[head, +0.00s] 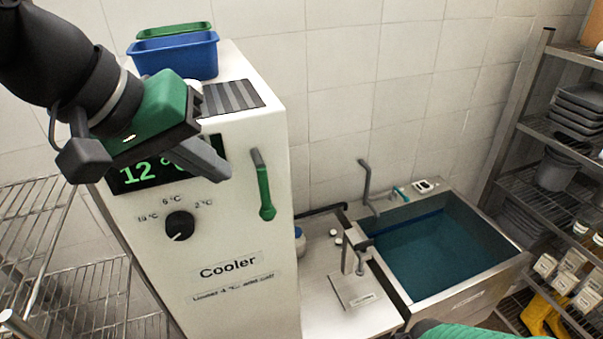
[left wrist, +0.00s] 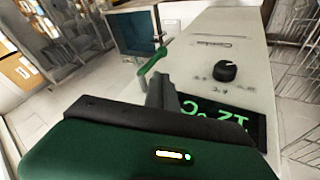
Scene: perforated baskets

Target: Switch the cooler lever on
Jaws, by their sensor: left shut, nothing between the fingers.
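The white cooler (head: 230,240) fills the middle left of the head view. Its lever (head: 265,195), green with a grey upper end, hangs down on the right of the front panel. In the left wrist view the green lever (left wrist: 152,66) shows just beyond the fingers. My left gripper (head: 222,174) is shut and empty, in front of the display and to the left of the lever. In the head view a gap shows between fingers and lever; in the left wrist view they overlap, so contact there is unclear. My right gripper's fingers are not seen.
The green-lit display (head: 138,176), partly covered by my gripper, reads 12. A black dial (head: 180,225) sits below it. A blue bin (head: 175,58) stands on top of the cooler. A sink (head: 405,285) and a shelf rack (head: 545,130) are to the right; wire racks are left.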

